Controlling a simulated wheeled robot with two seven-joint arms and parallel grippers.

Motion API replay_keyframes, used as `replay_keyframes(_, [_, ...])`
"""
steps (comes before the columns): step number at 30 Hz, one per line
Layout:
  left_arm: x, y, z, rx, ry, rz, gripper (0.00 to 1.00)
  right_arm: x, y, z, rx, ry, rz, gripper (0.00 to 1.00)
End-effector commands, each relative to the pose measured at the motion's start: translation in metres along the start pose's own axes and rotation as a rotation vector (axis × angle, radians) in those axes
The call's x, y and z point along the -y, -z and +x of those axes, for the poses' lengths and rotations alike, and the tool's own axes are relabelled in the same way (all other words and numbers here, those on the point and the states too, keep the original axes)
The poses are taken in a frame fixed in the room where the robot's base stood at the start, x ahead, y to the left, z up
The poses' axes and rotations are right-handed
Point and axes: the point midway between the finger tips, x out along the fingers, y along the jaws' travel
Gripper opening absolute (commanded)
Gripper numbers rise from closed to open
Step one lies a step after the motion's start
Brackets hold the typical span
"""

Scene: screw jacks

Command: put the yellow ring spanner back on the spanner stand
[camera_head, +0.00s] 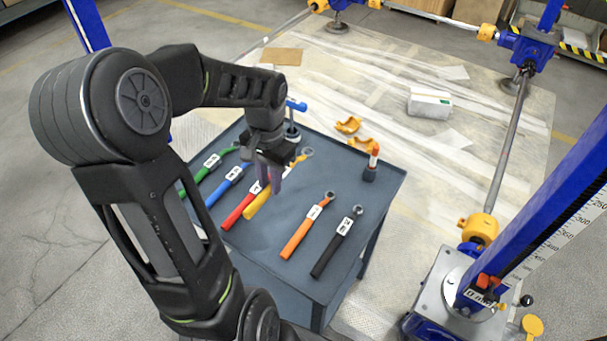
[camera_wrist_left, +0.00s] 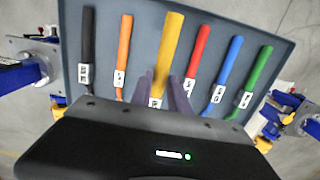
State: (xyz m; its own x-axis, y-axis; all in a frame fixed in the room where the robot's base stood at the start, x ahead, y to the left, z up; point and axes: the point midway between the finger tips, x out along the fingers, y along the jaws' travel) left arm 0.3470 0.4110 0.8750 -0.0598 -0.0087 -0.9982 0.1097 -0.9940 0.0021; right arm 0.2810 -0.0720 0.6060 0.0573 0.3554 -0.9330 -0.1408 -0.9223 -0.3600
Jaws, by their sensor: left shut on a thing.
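The yellow ring spanner (camera_head: 257,204) is in my left gripper (camera_head: 274,184), whose fingers close around it near its label. In the left wrist view the yellow spanner (camera_wrist_left: 170,42) points away between the fingers (camera_wrist_left: 163,84) and looks larger than its neighbours, so it seems raised above the top; the gap is hard to judge. The spanner stand (camera_head: 345,200) is a dark blue-grey table with a flat top. The yellow spanner is over it, between the red spanner (camera_head: 238,212) and the orange one (camera_head: 302,236).
Green (camera_head: 203,170), blue (camera_head: 226,187) and black (camera_head: 334,247) spanners also lie on the stand. Yellow clamp pieces (camera_head: 348,125) and a small orange-topped part (camera_head: 372,160) are near its back edge. Blue jack columns (camera_head: 562,215) stand around.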

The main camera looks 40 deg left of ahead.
Motion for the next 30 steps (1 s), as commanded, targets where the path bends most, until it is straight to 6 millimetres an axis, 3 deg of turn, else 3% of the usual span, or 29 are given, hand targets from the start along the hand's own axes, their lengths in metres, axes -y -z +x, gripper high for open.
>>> replay_keyframes(8, [0.000,0.001,0.003,0.000,0.000,0.000,0.00,0.000,0.000,0.000,0.001,-0.001,0.001,0.36])
replay_keyframes(19, [0.000,0.003,0.059,0.002,-0.001,0.000,0.00,0.000,0.000,-0.001,0.000,0.000,0.001,0.36])
replay_keyframes(30, [0.000,0.004,0.064,0.000,0.000,0.000,0.00,0.000,0.000,-0.001,0.000,0.000,0.001,0.36])
